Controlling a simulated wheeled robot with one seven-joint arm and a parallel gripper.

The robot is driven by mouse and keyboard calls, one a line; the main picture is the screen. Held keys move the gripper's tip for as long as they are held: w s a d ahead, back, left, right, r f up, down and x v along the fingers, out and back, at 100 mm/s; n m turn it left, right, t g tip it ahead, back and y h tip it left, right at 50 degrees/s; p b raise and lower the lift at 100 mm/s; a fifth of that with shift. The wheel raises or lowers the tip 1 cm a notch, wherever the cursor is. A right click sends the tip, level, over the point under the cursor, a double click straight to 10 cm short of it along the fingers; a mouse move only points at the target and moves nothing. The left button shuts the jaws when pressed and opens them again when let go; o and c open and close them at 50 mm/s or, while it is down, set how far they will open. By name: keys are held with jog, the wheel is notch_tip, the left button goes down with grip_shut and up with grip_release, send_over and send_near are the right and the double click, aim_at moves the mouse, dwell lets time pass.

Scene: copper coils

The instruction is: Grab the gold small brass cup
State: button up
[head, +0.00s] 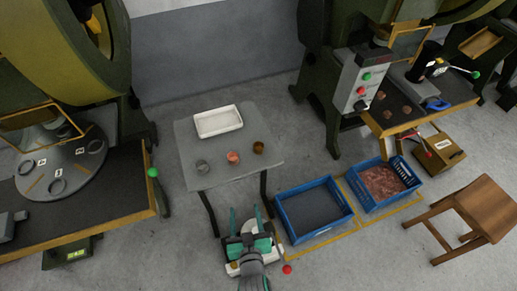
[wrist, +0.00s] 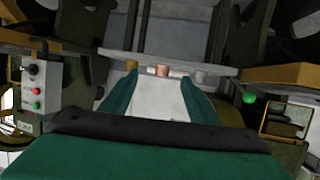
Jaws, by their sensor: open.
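The gold-brown small brass cup (head: 258,147) stands on the grey table at its right side in the head view. A copper-pink cup (head: 233,157) and a grey cup (head: 202,166) stand to its left in a row. My gripper (head: 246,214) is in front of the table's near edge, apart from the cups, with its teal fingers spread and nothing seen between them. In the wrist view, the open fingers (wrist: 160,92) frame a pale area; beyond them the brass cup (wrist: 131,66) is left of the copper one (wrist: 163,70) and the grey one (wrist: 199,76).
The grey table (head: 185,140) also holds a white tray (head: 218,121) behind the cups. Blue crates (head: 315,228) (head: 360,200) stand on the floor to the right. A wooden stool (head: 480,205) is farther right. Green machines flank the table.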

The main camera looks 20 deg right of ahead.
aim_at(258, 153)
jog(key=w+d+m+h, duration=0.1)
jog(key=w+d, duration=0.2)
jog(key=w, duration=0.3)
jog(key=w+d+m+g, duration=0.1)
jog(key=w+d, duration=0.3)
jog(key=w, duration=0.3)
jog(key=w+d+h, duration=0.1)
jog(key=w+d, duration=0.2)
jog(key=w, duration=0.3)
jog(key=shift+w+d+r+m+g+h, duration=0.15)
jog(key=shift+w+r+m+g+h, duration=0.15)
jog(key=shift+w+m, duration=0.1)
jog(key=shift+d+x, duration=0.2)
jog(key=shift+x, duration=1.2)
jog(key=shift+d+x, duration=0.2)
jog(key=shift+x, duration=1.15)
jog(key=shift+s+r, duration=0.1)
jog(key=shift+r, duration=0.05)
jog(key=shift+a, duration=0.1)
jog(key=shift+s, duration=0.1)
jog(key=c, duration=1.1)
